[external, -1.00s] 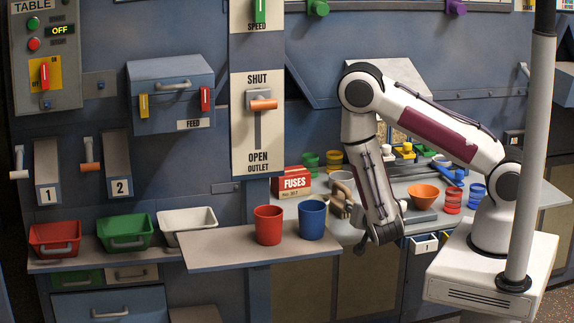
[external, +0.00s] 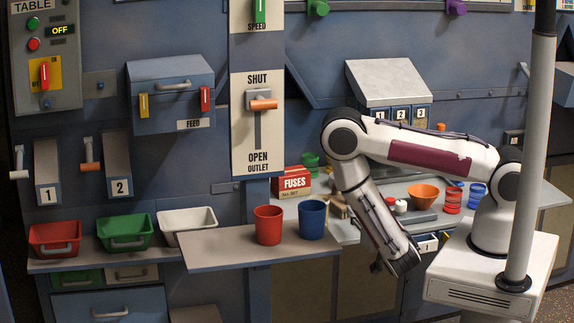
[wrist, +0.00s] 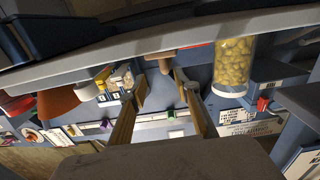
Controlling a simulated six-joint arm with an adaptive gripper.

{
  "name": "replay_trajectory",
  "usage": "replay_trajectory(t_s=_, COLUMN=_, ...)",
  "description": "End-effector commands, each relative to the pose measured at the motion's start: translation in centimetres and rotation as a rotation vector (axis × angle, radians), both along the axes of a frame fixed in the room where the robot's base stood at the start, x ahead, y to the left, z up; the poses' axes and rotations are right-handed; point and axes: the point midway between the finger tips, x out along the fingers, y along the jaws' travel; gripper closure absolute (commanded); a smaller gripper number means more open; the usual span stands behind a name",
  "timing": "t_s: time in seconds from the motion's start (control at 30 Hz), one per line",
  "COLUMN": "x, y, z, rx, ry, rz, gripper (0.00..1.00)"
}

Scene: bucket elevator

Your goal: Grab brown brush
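The brown brush (external: 338,208) is on the bench at the middle of the external view. My arm hides most of it, and only a small brown part shows left of my forearm. My gripper (external: 377,266) hangs in front of the bench's front edge, lower than the brush and apart from it. In the wrist view my gripper (wrist: 160,88) has its two fingers spread with nothing between them. A brown peg-like piece shows beyond the fingertips there; I cannot tell whether it is part of the brush.
A red cup (external: 268,225) and a blue cup (external: 312,219) stand on the shelf left of my arm. A red fuses box (external: 294,181) is behind them. An orange bowl (external: 423,194) and red rings (external: 452,200) lie right of my forearm. A grey pole (external: 530,150) stands beside my base.

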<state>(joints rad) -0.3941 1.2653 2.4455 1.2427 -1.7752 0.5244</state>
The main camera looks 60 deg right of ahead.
Motion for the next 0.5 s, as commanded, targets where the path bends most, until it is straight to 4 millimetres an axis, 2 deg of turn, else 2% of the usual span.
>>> replay_trajectory(t_s=0.5, x=1.5, y=-1.5, z=0.0, rx=0.003, ry=-0.001, rz=-0.002, gripper=0.68)
